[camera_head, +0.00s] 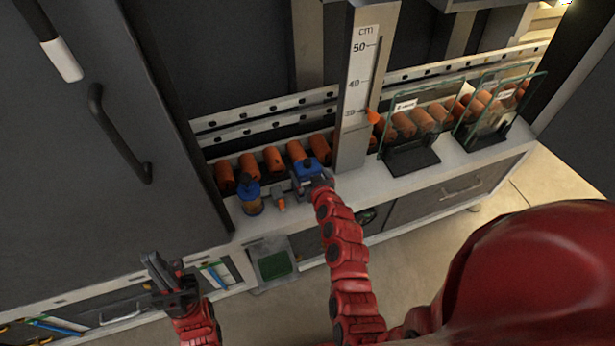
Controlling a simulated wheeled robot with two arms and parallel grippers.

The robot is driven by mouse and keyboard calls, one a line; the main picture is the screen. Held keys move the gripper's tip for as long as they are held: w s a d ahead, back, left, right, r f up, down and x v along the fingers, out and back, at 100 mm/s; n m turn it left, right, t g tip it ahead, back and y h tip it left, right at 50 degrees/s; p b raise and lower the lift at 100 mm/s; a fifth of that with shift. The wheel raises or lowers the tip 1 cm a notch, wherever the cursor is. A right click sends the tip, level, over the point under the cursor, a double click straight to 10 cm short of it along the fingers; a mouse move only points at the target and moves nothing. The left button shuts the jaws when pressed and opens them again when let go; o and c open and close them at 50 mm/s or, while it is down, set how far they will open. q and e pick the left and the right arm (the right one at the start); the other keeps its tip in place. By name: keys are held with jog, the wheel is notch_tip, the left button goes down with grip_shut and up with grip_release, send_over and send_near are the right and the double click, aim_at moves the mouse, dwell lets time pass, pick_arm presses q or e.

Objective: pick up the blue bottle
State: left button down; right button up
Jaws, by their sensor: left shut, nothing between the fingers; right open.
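A small bottle with a blue top and an amber lower part (251,199) stands upright on the light ledge, left of my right gripper. A second blue item (308,167) is right at my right gripper (298,181) and partly hidden by it; I cannot tell whether it is a bottle or whether the fingers touch it. My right gripper is open over the ledge, its fingers small and hard to make out. My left gripper (160,268) is shut and empty at the lower left, in front of the cabinet and well away from the bottle.
A row of orange cylinders (274,160) lines the back of the ledge. A vertical centimetre scale (359,90) rises right of the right gripper. Glass-fronted stands (411,158) are on the right. A tall dark door (95,130) with a handle blocks the left. An open bin (273,265) sits below.

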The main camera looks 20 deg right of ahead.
jog(key=shift+x, duration=1.7)
jog(key=shift+s+f, duration=0.1)
jog(key=shift+s, duration=0.05)
grip_shut()
